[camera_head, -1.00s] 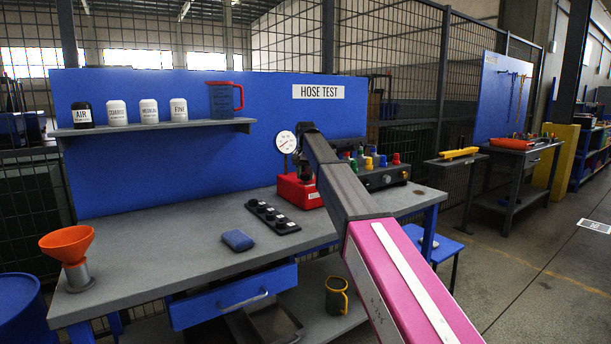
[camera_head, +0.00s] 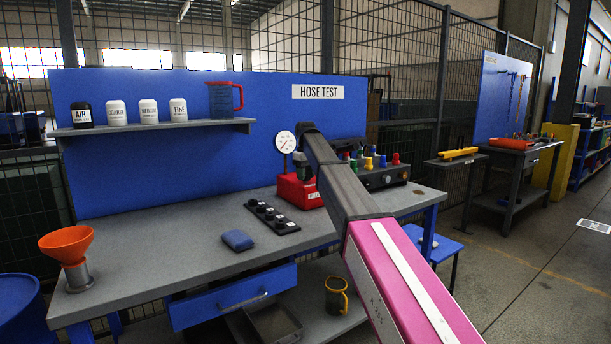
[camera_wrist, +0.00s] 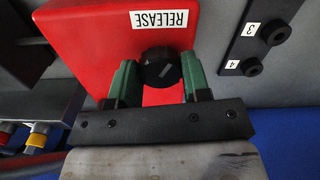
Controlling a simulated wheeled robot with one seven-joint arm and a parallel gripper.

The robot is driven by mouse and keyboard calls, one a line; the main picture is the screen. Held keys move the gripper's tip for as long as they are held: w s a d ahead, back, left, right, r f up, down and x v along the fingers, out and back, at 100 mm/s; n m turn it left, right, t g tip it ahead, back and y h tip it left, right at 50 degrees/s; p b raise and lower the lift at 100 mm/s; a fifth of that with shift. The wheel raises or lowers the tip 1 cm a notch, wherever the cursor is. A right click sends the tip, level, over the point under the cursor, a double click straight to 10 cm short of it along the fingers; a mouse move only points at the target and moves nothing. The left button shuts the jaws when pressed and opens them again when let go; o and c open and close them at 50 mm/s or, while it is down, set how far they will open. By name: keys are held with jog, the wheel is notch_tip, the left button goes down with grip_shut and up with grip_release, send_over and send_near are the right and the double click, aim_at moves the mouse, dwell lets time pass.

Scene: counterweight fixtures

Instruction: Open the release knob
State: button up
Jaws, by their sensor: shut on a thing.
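The release knob (camera_wrist: 160,68) is a round black knob on a red box (camera_wrist: 90,45) with a white RELEASE label (camera_wrist: 159,19), in the wrist view. My gripper (camera_wrist: 160,72) has its two green fingers on either side of the knob, shut on it. A light mark shows on the knob's face, set at a slant. In the head view the red box (camera_head: 294,190) stands on the bench below a white dial gauge (camera_head: 285,142). There my dark arm link hides part of the box, and the knob cannot be made out.
A grey unit with coloured fittings (camera_head: 383,178) stands to the right, behind my arm. A blue cloth (camera_head: 238,240) and an orange funnel (camera_head: 67,243) are on the grey bench (camera_head: 165,245).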

jog(key=n, duration=0.5)
jog(key=shift+n, duration=0.4)
dwell(0.4)
jog(key=o, duration=0.9)
jog(key=shift+r, duration=0.1)
notch_tip(320, 180, up, 9)
jog(key=shift+w, duration=0.1)
jog(key=shift+r, duration=0.8)
